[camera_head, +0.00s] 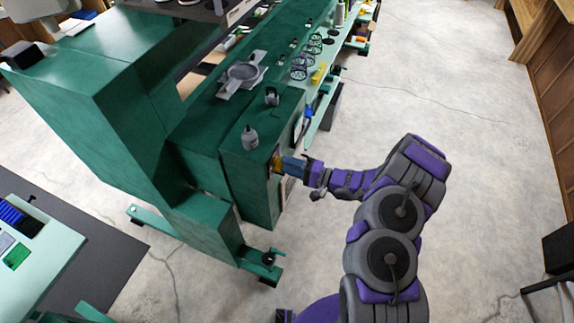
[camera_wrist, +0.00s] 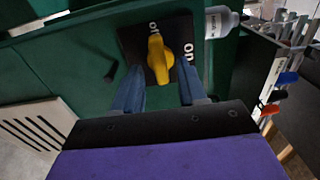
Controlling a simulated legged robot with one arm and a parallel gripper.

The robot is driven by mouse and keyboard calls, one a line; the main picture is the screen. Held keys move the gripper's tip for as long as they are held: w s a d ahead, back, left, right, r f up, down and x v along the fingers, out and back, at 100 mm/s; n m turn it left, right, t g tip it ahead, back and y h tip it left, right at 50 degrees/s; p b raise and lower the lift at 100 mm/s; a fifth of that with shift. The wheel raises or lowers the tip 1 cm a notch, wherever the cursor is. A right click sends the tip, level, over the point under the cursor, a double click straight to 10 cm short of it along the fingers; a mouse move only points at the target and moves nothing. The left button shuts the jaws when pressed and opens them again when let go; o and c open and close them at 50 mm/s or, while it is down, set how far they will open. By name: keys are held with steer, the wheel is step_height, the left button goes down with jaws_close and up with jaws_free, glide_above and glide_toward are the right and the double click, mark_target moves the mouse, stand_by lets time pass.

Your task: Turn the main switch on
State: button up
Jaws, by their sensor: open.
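The main switch is a yellow knob (camera_wrist: 159,58) on a black plate (camera_wrist: 180,27) with white lettering, in the upper middle of the wrist view. "ON" shows on the plate; the other marking is partly cut off or hidden. My gripper (camera_wrist: 160,90) is open, with one blue finger to each side of the knob's lower end. I cannot tell whether the fingers touch it.
A vent with slots (camera_wrist: 35,130) is at lower left in the wrist view. Open concrete floor (camera_head: 430,100) lies right of the machine.

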steer(key=shift+x, duration=0.85)
steer(key=shift+s+d, duration=0.1)
steer(key=shift+s, duration=0.05)
steer(key=c, duration=0.7)
steer(key=shift+f, duration=0.1)
steer(key=shift+m, duration=0.3)
steer(key=m+b, duration=0.3)
steer(key=m, duration=1.4)
steer(key=shift+m, duration=0.3)
